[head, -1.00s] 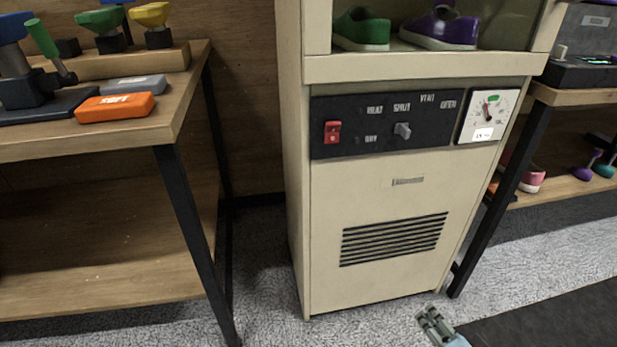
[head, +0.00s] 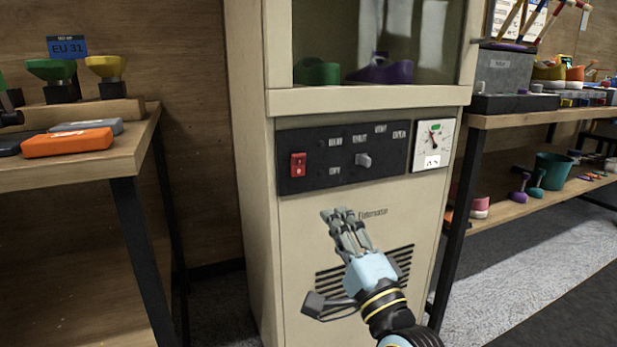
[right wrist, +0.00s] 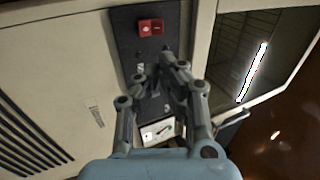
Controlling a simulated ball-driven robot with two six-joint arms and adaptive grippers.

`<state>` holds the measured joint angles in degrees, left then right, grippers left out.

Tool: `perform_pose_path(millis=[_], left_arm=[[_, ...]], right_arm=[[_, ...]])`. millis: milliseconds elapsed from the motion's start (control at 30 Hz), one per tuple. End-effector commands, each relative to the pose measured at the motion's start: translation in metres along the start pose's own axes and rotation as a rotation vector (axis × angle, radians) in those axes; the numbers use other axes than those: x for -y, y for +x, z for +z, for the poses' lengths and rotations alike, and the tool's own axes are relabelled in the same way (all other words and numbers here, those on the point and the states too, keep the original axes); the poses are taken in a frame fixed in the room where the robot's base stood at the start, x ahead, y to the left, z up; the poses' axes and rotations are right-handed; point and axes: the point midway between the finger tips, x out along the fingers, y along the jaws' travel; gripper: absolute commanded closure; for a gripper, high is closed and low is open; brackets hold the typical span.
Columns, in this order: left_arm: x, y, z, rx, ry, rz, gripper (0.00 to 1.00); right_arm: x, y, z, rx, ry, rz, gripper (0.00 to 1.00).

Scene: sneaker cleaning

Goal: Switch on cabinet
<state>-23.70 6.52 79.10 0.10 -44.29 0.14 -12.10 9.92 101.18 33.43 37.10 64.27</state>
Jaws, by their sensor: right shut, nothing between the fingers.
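The cream cabinet (head: 330,235) stands in the middle of the head view. Its black control panel (head: 320,180) carries a red rocker switch (head: 298,165) at the left end and a grey knob (head: 363,160) near the middle. A white dial gauge (head: 432,145) sits right of the panel. My right gripper (head: 340,214) is shut and empty, in front of the cabinet below the panel, apart from the switch. In the right wrist view the red switch (right wrist: 150,27) lies beyond the fingertips (right wrist: 160,70), which hide part of the panel. My left gripper is not in view.
A wooden bench (head: 80,167) with an orange block (head: 67,142) stands left. A shelf (head: 530,119) with several items and a teal bucket (head: 552,170) stands right.

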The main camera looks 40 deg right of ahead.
Motion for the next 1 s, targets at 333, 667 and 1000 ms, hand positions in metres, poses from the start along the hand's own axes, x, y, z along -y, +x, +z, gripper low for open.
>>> perform_pose_path(millis=[333, 667, 1000], left_arm=[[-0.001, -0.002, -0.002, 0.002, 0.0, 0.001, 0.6], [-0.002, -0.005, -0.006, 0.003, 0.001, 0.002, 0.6], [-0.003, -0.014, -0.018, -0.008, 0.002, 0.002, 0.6]], right_arm=[[0.001, 0.051, 0.0, 0.001, -0.001, -0.005, 1.0], [0.0, 0.116, 0.0, 0.0, 0.0, -0.002, 1.0], [0.0, 0.139, 0.0, 0.001, -0.002, 0.0, 1.0]])
